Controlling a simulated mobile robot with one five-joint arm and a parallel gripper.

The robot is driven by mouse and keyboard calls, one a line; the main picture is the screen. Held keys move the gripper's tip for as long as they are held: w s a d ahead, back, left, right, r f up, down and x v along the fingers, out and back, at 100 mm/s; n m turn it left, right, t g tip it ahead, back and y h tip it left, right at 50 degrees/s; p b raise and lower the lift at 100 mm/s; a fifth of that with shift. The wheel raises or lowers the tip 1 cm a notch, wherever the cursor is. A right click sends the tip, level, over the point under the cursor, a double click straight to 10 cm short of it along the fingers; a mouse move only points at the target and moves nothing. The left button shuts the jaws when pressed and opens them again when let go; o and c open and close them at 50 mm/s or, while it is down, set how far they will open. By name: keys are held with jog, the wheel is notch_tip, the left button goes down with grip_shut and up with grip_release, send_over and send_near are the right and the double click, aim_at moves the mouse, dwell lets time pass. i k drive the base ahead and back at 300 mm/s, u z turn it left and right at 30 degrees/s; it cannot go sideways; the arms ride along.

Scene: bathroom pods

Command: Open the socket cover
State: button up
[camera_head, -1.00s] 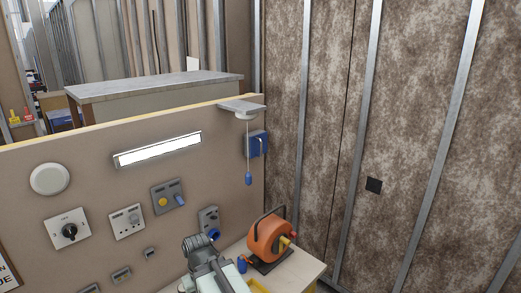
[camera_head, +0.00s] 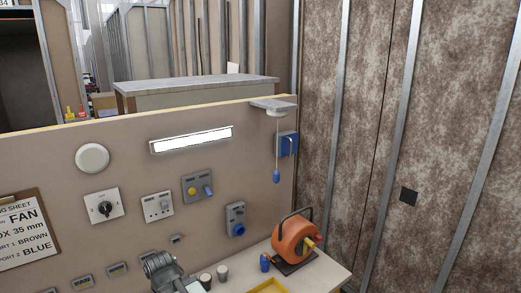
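A grey wall unit with a round blue part (camera_head: 236,222) is mounted low on the beige panel, left of the orange reel. A blue wall box (camera_head: 287,144) with a pale curved piece on its front is mounted higher, near the panel's right end. I cannot tell for sure which of these carries the socket cover, or whether a lid is open. My gripper (camera_head: 163,266) is at the bottom edge, in front of the panel, left of and below the grey unit and apart from it. Its fingers cannot be made out.
A pull cord with a blue end (camera_head: 276,177) hangs beside the blue box. An orange cable reel (camera_head: 296,240), small cups (camera_head: 206,280) and a yellow tray (camera_head: 268,286) stand on the bench. Switch plates (camera_head: 157,206) and a clipboard (camera_head: 25,232) are on the panel.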

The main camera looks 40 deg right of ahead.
aim_at(289, 144)
jog(key=u, duration=0.6)
jog(key=k, duration=0.85)
jog(key=z, duration=0.6)
jog(key=i, duration=0.5)
